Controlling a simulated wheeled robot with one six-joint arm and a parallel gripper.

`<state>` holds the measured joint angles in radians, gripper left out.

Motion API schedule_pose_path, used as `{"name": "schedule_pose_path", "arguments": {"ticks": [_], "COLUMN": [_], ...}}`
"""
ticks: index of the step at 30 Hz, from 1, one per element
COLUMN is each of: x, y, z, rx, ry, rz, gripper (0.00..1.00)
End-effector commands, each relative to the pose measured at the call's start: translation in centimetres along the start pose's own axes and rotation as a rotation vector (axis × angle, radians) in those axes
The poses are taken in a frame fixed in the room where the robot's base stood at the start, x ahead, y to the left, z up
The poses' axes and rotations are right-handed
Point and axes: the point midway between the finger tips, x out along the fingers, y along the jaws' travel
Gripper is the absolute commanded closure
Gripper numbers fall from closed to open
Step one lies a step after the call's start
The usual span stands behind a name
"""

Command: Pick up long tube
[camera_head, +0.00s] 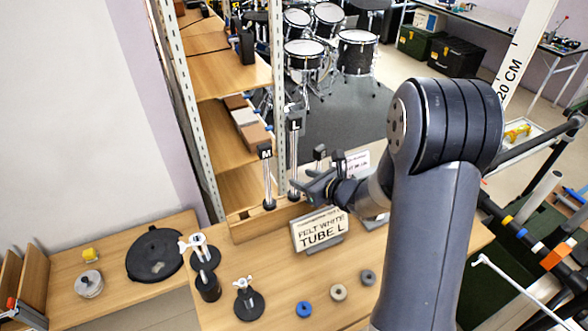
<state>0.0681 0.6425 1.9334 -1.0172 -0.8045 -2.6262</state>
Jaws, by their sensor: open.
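The long tube (294,160) is slim and clear, with a black cap marked L. It stands upright in the wooden rack (250,232) on the table. A shorter tube (268,182) marked M stands to its left. My gripper (307,188) is open, at the lower part of the long tube on its right side. I cannot tell whether the fingers are around the tube or only beside it. My wrist and arm hide part of the rack's right end.
Black stands (248,300) are at front left, with a blue ring (304,309) and grey rings at front. A metal shelf post (277,60) rises close behind the tubes.

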Motion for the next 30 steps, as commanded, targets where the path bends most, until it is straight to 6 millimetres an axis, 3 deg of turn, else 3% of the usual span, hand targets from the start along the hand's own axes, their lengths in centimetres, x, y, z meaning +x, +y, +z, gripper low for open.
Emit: {"name": "schedule_pose_path", "arguments": {"ticks": [13, 23, 30], "x": [4.4, 5.1, 5.0], "y": [0.2, 0.2, 0.1], "z": [0.0, -0.2, -0.1], "rx": [0.000, 0.000, 0.000], "ry": [0.001, 0.001, 0.001], "rz": [0.002, 0.001, 0.000], "gripper": [0.58, 0.58, 0.75]}}
